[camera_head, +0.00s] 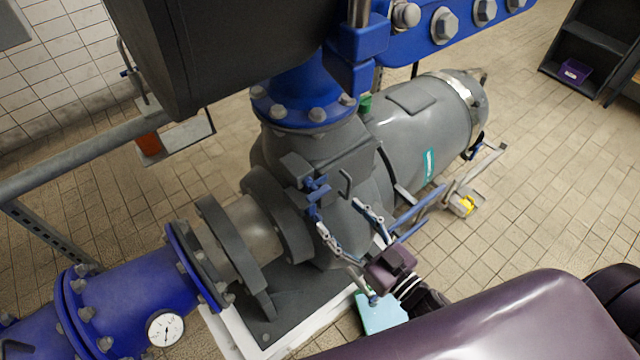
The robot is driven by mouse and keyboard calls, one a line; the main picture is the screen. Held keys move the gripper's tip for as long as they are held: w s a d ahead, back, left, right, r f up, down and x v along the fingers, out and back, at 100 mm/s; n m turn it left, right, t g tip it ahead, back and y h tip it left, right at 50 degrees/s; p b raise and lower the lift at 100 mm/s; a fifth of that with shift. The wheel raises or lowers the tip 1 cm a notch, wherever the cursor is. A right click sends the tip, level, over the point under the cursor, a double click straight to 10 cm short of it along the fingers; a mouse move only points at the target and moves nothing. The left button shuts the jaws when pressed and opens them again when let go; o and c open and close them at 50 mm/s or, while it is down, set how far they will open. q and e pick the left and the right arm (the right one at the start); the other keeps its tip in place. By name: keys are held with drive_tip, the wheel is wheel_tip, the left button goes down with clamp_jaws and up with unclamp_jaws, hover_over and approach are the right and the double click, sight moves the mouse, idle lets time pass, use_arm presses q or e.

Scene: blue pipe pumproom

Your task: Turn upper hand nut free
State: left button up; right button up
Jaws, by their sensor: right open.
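A small blue hand nut (316,184) sits on the grey pump casing (335,150), below the blue flange. I take it for the upper one; it is small, and I cannot tell how far it is screwed on. My right gripper (337,212) comes from the lower right, with its two thin fingers spread apart and nothing seen between them. The fingertips are just below and to the right of the hand nut in the picture. I cannot tell whether the left finger touches anything. A second hand nut is not clear. My left gripper is not in view.
Blue pipe (130,300) with a round gauge (165,329) runs off at the lower left. A grey motor (425,125) lies behind. A dark box (225,45) hangs over the upper left. A grey rail (90,155) crosses at left. Tiled floor at right is mostly clear.

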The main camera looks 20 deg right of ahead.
sight(321, 197)
drive_tip(key=x, duration=0.3)
drive_tip(key=shift+w+a+r, duration=0.1)
drive_tip(key=shift+w+r, duration=0.1)
drive_tip(key=shift+w, duration=0.05)
drive_tip(key=x, duration=0.3)
drive_tip(key=shift+w+f+p, duration=0.1)
drive_tip(key=shift+p, duration=0.3)
drive_tip(key=shift+w+a, duration=0.1)
drive_tip(key=shift+w, duration=0.15)
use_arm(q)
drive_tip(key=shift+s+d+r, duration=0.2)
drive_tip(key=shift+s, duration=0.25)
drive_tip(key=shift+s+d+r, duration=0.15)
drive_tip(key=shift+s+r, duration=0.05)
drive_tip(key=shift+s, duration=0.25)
use_arm(e)
drive_tip(key=c, duration=1.2)
